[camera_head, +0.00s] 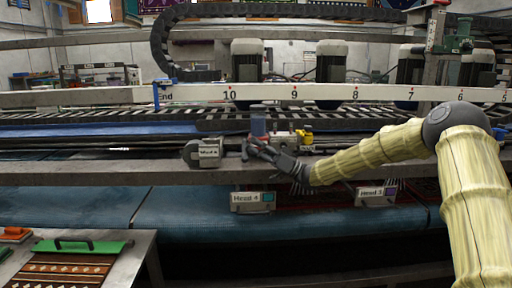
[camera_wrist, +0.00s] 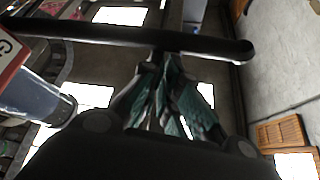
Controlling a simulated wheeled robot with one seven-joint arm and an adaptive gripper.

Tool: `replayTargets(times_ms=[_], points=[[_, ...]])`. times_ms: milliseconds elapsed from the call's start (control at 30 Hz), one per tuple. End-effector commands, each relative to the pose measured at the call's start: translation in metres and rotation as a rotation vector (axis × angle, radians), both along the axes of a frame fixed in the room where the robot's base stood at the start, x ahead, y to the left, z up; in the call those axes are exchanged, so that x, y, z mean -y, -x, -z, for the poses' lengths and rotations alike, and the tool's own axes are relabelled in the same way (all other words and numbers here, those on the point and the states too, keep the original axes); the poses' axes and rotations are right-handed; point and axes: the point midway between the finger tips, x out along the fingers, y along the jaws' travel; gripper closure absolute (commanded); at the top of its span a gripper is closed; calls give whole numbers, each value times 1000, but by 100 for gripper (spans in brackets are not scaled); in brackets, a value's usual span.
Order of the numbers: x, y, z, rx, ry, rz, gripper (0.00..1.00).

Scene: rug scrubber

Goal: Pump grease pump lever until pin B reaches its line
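In the head view a small grease pump stands on the machine's grey rail, with a blue cylindrical reservoir (camera_head: 258,122). In the wrist view the same reservoir (camera_wrist: 36,98) is at the left edge, bluish and translucent, under a red-and-white label. A dark straight bar that looks like the pump lever (camera_wrist: 120,36) crosses the top of the wrist view. My gripper (camera_wrist: 165,62) has its teal-lined fingers drawn together, tips at the bar; I cannot tell whether they touch it. In the head view my gripper (camera_head: 250,148) is just below the reservoir. Pin B and its line are not distinguishable.
A grey box (camera_head: 208,152) with a label is left of my gripper, and a yellow part (camera_head: 305,136) is right. Head 4 (camera_head: 252,202) and Head 3 (camera_head: 376,196) boxes hang below the rail.

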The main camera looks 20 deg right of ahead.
Motion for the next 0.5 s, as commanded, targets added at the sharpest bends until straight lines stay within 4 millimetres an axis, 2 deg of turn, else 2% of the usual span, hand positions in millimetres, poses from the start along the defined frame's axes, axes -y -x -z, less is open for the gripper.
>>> replayTargets(times_ms=[67,267,333,500], points=[[-1,1,-4,-6,5,-4,100],[3,-1,-42,3,0,-5,100],[16,2,-26,1,-2,-3,100],[42,11,-11,3,-2,-4,100]])
